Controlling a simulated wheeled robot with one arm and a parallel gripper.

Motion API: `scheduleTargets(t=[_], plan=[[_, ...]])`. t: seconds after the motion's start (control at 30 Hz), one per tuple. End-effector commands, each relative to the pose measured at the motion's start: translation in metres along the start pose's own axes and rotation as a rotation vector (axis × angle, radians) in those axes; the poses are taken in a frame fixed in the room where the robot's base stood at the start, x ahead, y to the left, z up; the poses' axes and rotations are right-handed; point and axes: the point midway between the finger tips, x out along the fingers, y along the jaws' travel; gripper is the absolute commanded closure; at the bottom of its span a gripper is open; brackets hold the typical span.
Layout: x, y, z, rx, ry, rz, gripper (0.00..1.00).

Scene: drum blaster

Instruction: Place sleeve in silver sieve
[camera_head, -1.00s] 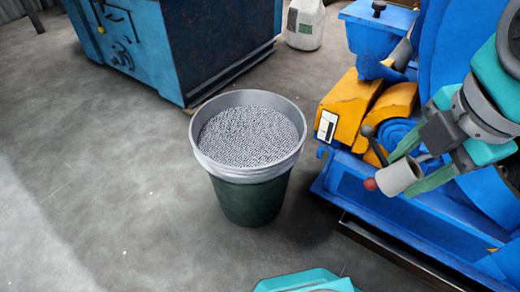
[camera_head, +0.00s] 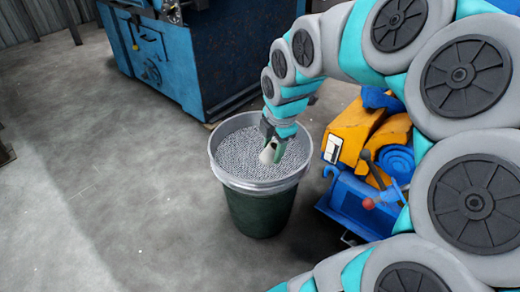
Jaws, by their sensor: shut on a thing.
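The silver sieve (camera_head: 235,158) is a round grey mesh basin with a raised rim, sitting on top of a dark green bin (camera_head: 259,212). My gripper (camera_head: 272,150) points down over the right part of the sieve, inside its rim as seen from here. It is shut on the sleeve (camera_head: 267,154), a small pale grey cylinder. The sleeve is partly hidden by the fingers. I cannot tell whether its lower end touches the mesh.
A large blue cabinet (camera_head: 215,60) stands behind. The floor (camera_head: 110,190) to the left is clear.

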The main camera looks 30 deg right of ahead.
Motion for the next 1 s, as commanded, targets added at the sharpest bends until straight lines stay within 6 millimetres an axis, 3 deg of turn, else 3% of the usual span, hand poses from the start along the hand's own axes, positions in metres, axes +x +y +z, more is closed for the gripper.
scheduleTargets(t=[0.1,0.3,0.57,1.0], plan=[[0.03,0.011,0.003,0.005,0.011,-0.007,1.0],[0.066,0.018,0.004,0.009,0.025,-0.001,1.0],[0.083,0.035,0.008,0.011,0.03,0.004,1.0],[0.11,0.114,0.023,0.011,0.029,0.007,1.0]])
